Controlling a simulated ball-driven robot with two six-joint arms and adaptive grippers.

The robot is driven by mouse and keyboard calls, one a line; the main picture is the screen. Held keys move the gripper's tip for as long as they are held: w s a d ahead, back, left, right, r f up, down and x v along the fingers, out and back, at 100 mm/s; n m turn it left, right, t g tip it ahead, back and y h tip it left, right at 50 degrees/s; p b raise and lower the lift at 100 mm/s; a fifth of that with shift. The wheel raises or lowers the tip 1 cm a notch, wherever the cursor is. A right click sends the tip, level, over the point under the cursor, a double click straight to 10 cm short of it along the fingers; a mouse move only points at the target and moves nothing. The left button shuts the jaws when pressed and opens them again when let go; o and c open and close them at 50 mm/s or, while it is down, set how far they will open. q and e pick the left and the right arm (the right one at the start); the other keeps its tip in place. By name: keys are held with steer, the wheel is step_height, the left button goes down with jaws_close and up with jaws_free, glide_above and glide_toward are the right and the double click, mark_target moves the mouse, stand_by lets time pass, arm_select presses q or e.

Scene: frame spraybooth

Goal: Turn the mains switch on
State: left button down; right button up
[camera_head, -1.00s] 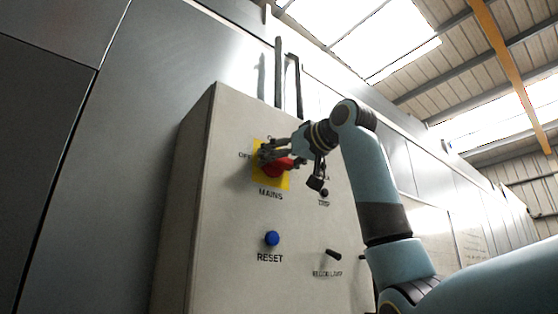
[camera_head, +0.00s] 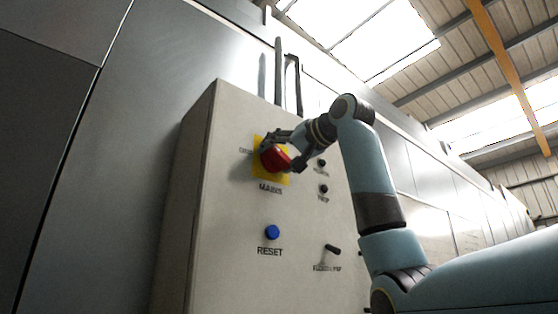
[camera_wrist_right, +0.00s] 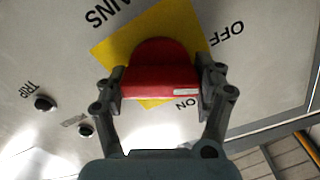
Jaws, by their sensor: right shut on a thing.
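The mains switch is a red rotary handle (camera_head: 274,159) on a yellow square plate (camera_head: 285,178), above the word MAINS on the grey control box. My right gripper (camera_head: 270,147) is shut on the red handle. In the right wrist view the handle (camera_wrist_right: 155,75) sits between the two fingers (camera_wrist_right: 160,88), one on each end. A white mark shows on the handle near its right end there, between the printed words OFF and ON. The plate shows behind it in that view (camera_wrist_right: 120,45). My left gripper is not in view.
The grey control box (camera_head: 225,210) also bears a blue RESET button (camera_head: 272,232), a black lever switch (camera_head: 333,249) at lower right and small dark fittings by TRIP (camera_head: 323,188). Conduits (camera_head: 278,75) rise from its top. The front left of the box is clear.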

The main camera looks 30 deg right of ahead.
steer(key=m+b, duration=0.3)
steer(key=m, duration=0.3)
steer(key=m+b, duration=0.3)
steer(key=m, duration=0.3)
steer(key=shift+b, duration=0.35)
steer(key=shift+m, duration=0.3)
steer(key=o, duration=1.2)
steer(key=shift+d, duration=0.1)
steer(key=shift+c, duration=0.2)
